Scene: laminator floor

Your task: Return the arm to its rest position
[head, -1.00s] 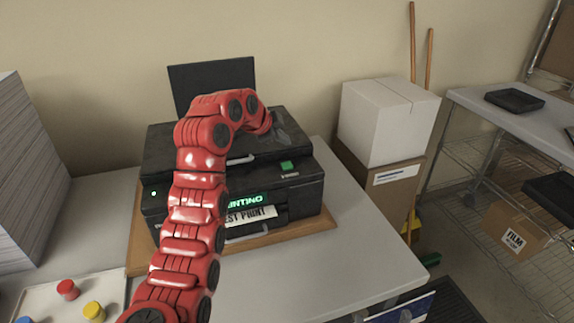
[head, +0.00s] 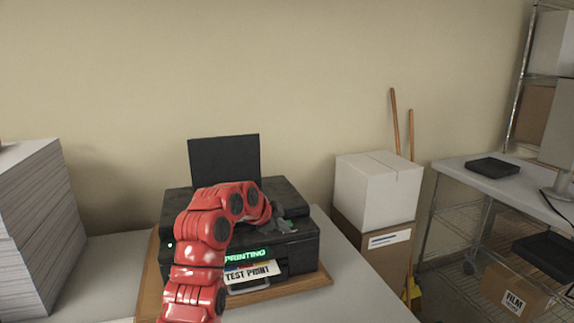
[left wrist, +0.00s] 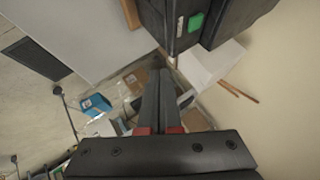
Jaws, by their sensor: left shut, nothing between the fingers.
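My red left arm reaches in front of the black printer (head: 303,238). My left gripper (head: 284,222) is a grey shape by the printer's upper right part, close to the green button (head: 290,223) in the picture. In the left wrist view, the two dark fingers (left wrist: 159,100) lie together, shut and empty. There the green button (left wrist: 194,22) shows beyond the fingertips, apart from them. The printer display (head: 246,254) glows green with "PRINTING". A sheet marked "TEST PRINT" (head: 248,272) sits in its front slot. My right gripper is not in view.
The printer stands on a wooden board (head: 318,280) on a grey table. A tall paper stack (head: 35,225) is at left. White (head: 378,190) and brown boxes stand on the right, with broom handles behind. A shelf table with a black tray (head: 493,168) is far right.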

